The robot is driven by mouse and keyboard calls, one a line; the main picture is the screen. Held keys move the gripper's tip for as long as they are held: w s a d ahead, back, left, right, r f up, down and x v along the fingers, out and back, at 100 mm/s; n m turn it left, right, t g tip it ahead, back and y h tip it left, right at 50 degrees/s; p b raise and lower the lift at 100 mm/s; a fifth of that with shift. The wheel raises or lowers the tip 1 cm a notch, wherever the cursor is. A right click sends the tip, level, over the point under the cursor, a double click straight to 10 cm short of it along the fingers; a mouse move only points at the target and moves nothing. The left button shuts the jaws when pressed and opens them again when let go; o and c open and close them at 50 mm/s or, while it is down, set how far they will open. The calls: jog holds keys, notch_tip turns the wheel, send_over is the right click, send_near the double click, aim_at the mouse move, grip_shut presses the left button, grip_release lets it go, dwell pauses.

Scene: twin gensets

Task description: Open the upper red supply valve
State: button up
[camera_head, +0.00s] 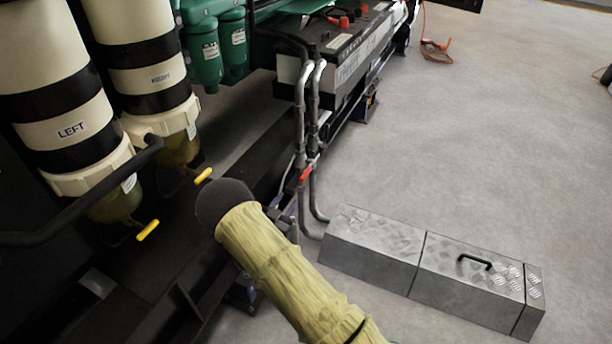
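A small red valve handle (305,174) sits on the pair of grey pipes (314,120) that run down beside the black base rail. It is the only red valve handle I can make out, and I cannot tell whether it is the upper one. My arm, in a tan sleeve with a dark rounded joint, reaches up from the bottom edge to the left of the pipes. Small dark parts show behind the sleeve, below the red handle. They may belong to my gripper, but its fingers cannot be made out. Nothing visibly touches the handle.
Two cream filter housings stand at the left, one labelled LEFT (70,131), with yellow drain handles (148,230) below. A black pipe (80,212) crosses there. A battery (345,50) sits behind the pipes. A metal tread-plate box (430,265) lies right; open floor lies beyond.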

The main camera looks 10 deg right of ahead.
aim_at(309, 170)
jog(key=b+x, duration=0.4)
jog(key=x, duration=0.9)
jog(key=shift+w+d+f, duration=0.1)
jog(key=shift+d+f, duration=0.05)
jog(key=shift+d, duration=0.05)
jog(key=shift+w+d+b, duration=0.4)
jog(key=shift+w, duration=0.2)
grip_shut()
